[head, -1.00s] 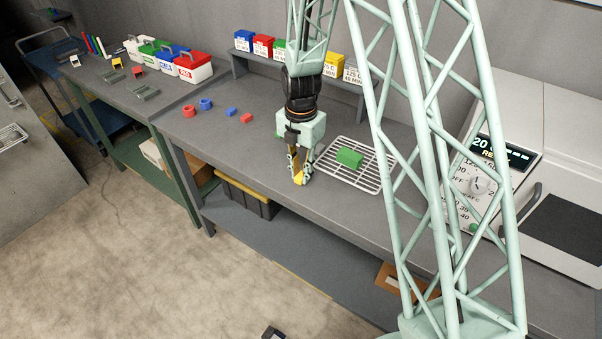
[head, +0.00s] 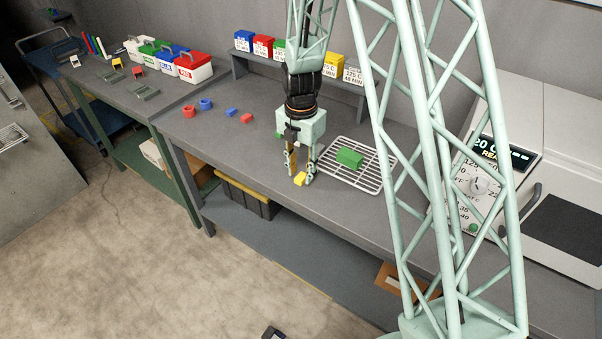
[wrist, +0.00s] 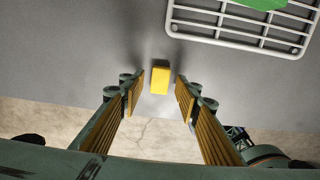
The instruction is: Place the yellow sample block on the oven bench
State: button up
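The yellow sample block (head: 300,179) rests on the grey oven bench (head: 262,165), close to its front edge. In the wrist view the yellow block (wrist: 160,78) lies between and just beyond my fingertips, with a gap on each side. My gripper (head: 300,174) points down over the block. In the wrist view my gripper (wrist: 157,92) is open, with both finger pads spread wide and touching nothing.
A white wire rack (head: 332,176) with a green block (head: 349,158) is right of my gripper. The oven (head: 545,180) stands at the right.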

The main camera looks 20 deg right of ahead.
notch_tip(320, 180, up, 11)
jog(key=shift+p, duration=0.4)
dwell(0.4)
dwell(0.6)
notch_tip(320, 180, up, 14)
jog(key=m+t, duration=0.1)
jog(key=m, duration=0.6)
send_over(301, 176)
jog(key=s, duration=0.8)
jog(key=s+r+m+t, duration=0.1)
jog(key=s+r+m, duration=0.5)
jog(key=s+r, duration=0.4)
jog(key=s+r+m+t, duration=0.1)
jog(key=s+r+m, duration=0.2)
jog(key=s+m, duration=0.3)
jog(key=s+r+m, duration=0.3)
jog(key=s+m, duration=0.4)
jog(key=s, duration=1)
jog(key=shift+s+t, duration=0.2)
jog(key=shift+t, duration=0.2)
